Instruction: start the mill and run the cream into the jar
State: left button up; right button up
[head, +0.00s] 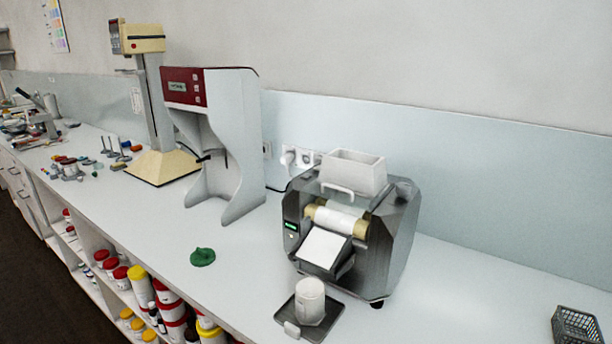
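The mill (397,240) is a dark grey machine on the bench right of centre. A white hopper (352,176) sits on its top. Below it are a pale roller (338,219) with yellowish ends and a sloping white plate (324,248) facing front. A small green display (290,226) shows on its left front. A white jar (310,301) stands upright on a dark tray (327,319) in front of the plate. I cannot see into the jar or tell whether the rollers turn. Neither of my grippers is in view.
A green lid-like piece (203,257) lies on the bench left of the mill. A grey wire basket (577,326) sits at the right. The bench between mill and basket is clear.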

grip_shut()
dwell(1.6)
